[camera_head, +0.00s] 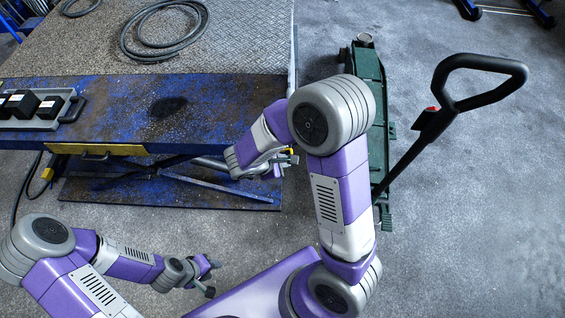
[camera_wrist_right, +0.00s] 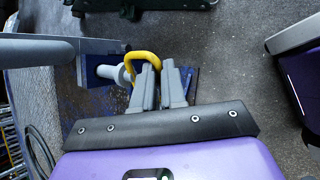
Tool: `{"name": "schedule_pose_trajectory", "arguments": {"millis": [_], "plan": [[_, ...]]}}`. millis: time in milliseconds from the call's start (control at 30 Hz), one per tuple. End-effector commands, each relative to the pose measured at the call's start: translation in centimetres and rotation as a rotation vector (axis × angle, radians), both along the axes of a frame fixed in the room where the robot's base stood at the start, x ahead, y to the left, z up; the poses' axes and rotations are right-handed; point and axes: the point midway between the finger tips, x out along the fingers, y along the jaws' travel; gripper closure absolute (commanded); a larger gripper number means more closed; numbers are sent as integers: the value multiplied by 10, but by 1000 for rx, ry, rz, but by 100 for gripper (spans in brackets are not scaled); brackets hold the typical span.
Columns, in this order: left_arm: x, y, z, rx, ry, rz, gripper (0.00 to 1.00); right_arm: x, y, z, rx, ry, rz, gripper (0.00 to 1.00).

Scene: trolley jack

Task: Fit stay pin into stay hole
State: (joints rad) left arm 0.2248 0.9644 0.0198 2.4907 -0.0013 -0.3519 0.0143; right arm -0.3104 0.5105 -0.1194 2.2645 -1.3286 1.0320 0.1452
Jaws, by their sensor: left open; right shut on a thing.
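The stay pin (camera_wrist_right: 118,73) has a pale grey shank and a yellow loop handle. In the right wrist view my right gripper (camera_wrist_right: 158,68) is shut on it at the handle, and the shank points left. Its tip is close to a grey bar with a blue-faced bracket (camera_wrist_right: 95,66); I cannot tell whether they touch. The stay hole itself cannot be made out. My left gripper (camera_head: 211,278) is open and empty above the floor at lower left.
The blue lift table (camera_head: 215,115) fills the upper left, with a grey tray (camera_head: 42,124) of black blocks and a coiled hose (camera_head: 165,30). A green trolley jack (camera_head: 378,150) with a black handle (camera_head: 485,63) stands right.

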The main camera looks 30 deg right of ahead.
Motion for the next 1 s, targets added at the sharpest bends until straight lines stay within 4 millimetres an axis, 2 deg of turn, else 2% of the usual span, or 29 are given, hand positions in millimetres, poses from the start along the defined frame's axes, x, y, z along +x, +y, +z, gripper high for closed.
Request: {"name": "schedule_pose_trajectory", "arguments": {"millis": [1000], "plan": [[0,0,1,0,0,0,57,22,-14,0,-1,0,0,100]]}}
